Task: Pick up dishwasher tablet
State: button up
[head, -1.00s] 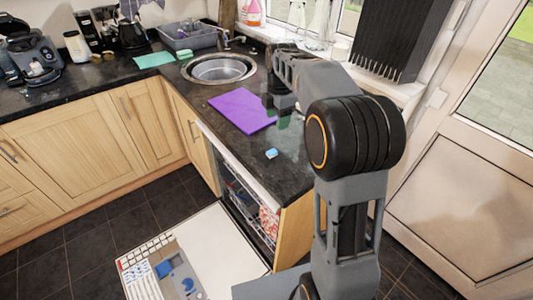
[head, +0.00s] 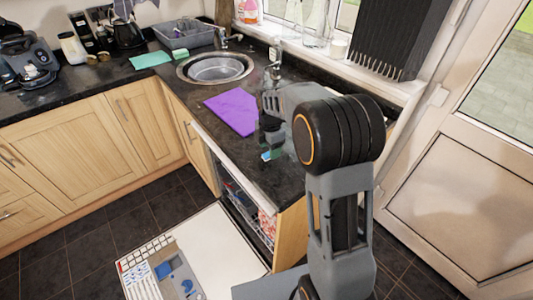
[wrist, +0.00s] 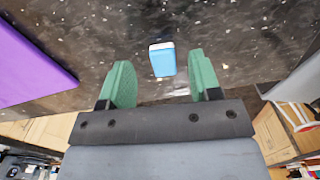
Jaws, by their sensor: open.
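The dishwasher tablet (wrist: 162,60) is a small blue block with a white layer. It lies on the dark granite worktop near its front edge. In the head view the tablet (head: 267,155) shows just under my gripper (head: 275,153), partly covered by it. In the wrist view my gripper (wrist: 160,82) is open, with its two green fingers apart. The tablet lies between and slightly beyond the fingertips, nearer the right finger, and neither finger visibly touches it.
A purple board (head: 232,110) lies on the worktop to the left of my gripper. The round sink (head: 215,69) is behind it. The dishwasher door (head: 205,255) hangs open below the worktop. A black ribbed object (head: 400,38) stands by the window.

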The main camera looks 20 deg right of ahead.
jog(key=shift+s+f, duration=0.1)
jog(key=shift+f, duration=0.8)
jog(key=shift+a, duration=0.1)
jog(key=shift+c, duration=0.4)
jog(key=shift+s+a+r, duration=0.1)
jog(key=c, duration=0.6)
jog(key=shift+d, duration=0.3)
jog(key=c, duration=0.3)
